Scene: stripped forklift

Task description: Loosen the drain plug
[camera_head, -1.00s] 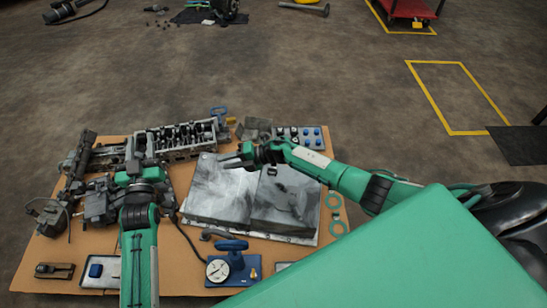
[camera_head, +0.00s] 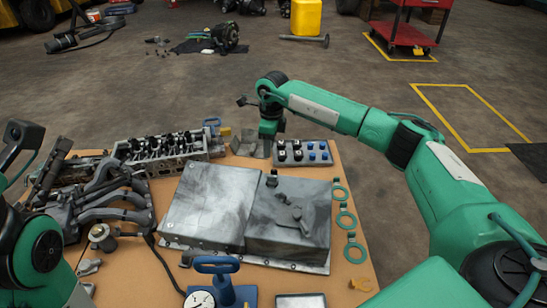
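The grey metal pan (camera_head: 208,203) lies on the table, with a lower stepped half on the right. A small dark block (camera_head: 272,180) sits at the far edge of that half. A grey lever-shaped part (camera_head: 293,214) lies on its top. I cannot tell which of these, if either, is the drain plug. My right gripper (camera_head: 267,139) points down beyond the pan, near a grey bracket (camera_head: 248,146), clear of the pan's top. Its fingers are too hidden to read. My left arm is at the left edge; its gripper fingers do not show.
A cylinder head (camera_head: 168,148) and a manifold (camera_head: 110,207) lie left of the pan. A tray of small parts (camera_head: 305,153) is behind it, green rings (camera_head: 346,218) to its right. A blue-handled gauge stand (camera_head: 218,280) is in front. The floor beyond is mostly open.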

